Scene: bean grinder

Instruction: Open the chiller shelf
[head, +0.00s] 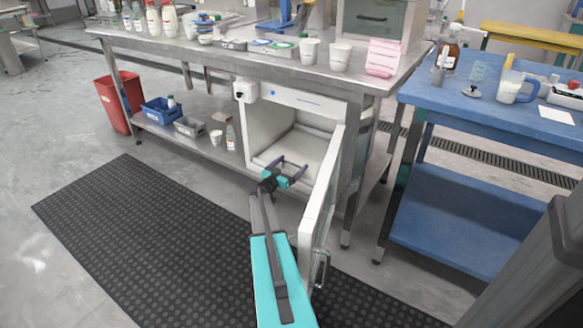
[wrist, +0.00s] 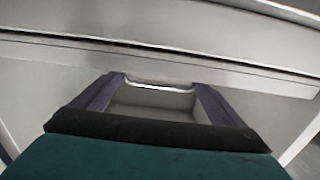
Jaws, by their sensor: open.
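The white chiller (head: 263,120) stands under the steel table, and its door (head: 322,190) is swung open toward me on the right. Inside, a pale shelf (head: 312,143) lies low in the compartment. My gripper (head: 293,164) is open at the chiller's opening, in front of the shelf, with nothing seen held. In the wrist view my gripper (wrist: 153,82) has its two fingers spread, with a pale front panel and a bright curved edge between them. I cannot tell whether the fingers touch the shelf.
The open door runs close along the right of my arm, with a metal handle (head: 320,268) on its outer face. A steel lower shelf (head: 185,138) with bins and bottles is to the left. A blue table (head: 455,108) stands right. The black mat (head: 130,215) is clear.

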